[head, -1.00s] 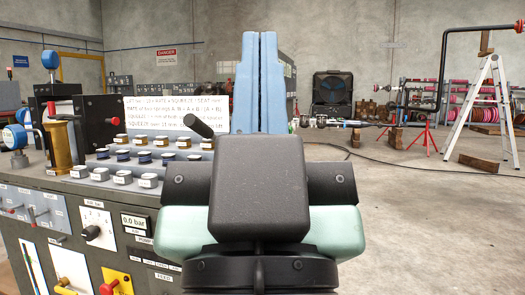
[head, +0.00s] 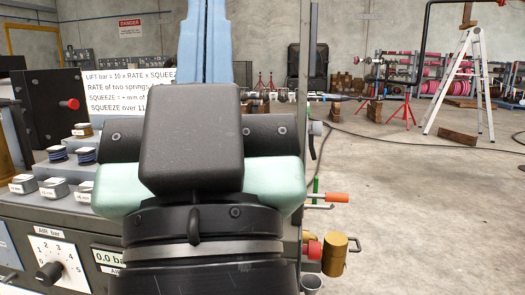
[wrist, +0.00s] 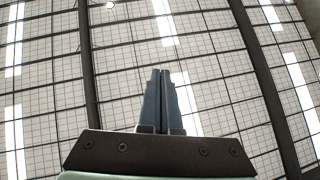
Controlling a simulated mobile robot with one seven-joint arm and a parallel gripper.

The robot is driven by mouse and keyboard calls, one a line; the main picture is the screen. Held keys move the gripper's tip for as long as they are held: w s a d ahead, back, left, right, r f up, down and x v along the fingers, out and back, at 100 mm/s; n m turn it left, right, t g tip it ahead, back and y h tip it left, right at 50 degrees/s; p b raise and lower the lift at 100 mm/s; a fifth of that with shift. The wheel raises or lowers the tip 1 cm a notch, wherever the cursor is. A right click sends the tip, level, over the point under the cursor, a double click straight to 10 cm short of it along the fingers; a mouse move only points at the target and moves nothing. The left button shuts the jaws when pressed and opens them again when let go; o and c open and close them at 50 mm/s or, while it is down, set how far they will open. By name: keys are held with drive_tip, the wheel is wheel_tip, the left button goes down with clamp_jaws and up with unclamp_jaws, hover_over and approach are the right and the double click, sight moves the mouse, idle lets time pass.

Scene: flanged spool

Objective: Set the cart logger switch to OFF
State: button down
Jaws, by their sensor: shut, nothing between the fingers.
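The grey cart (head: 70,222) stands in front of me at the left in the head view. Its front panel has an AIR bar dial (head: 50,265) and a 0.0 bar display (head: 108,258). I cannot make out a logger switch in any view; my own arm covers the middle of the cart. My gripper (head: 206,10) points up, with its blue fingers together and empty, and the head view cuts off their tips. In the wrist view the shut fingers (wrist: 161,78) point at the ceiling, touching nothing.
A white sign (head: 118,98) and a black box with a red knob (head: 50,105) stand on the cart. An orange handle (head: 337,198) and a brass cylinder (head: 335,255) stick out at its right side. Open concrete floor (head: 430,200) lies to the right, with a stepladder (head: 465,80) farther back.

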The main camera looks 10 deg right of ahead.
drive_tip(key=w+d+f+m+g+p, duration=0.2)
drive_tip(key=w+d+m+g+p, duration=0.1)
drive_tip(key=w+d+p, duration=0.4)
drive_tip(key=w+d+f+m+g+p, duration=0.3)
drive_tip(key=w+p, duration=0.2)
drive_tip(key=w, duration=0.3)
drive_tip(key=w+d+f+m+g+h+p, duration=0.1)
drive_tip(key=d+f+m+g+p, duration=0.3)
drive_tip(key=d+f+m+p, duration=0.4)
drive_tip(key=w+d+f+m, duration=0.1)
drive_tip(key=d+f, duration=0.4)
drive_tip(key=shift+p, duration=0.35)
drive_tip(key=shift+w+r, duration=0.1)
drive_tip(key=shift+w, duration=0.05)
drive_tip(key=w+a+f, duration=0.2)
drive_tip(key=w+a, duration=0.1)
drive_tip(key=w, duration=0.8)
drive_tip(key=shift+b, duration=0.35)
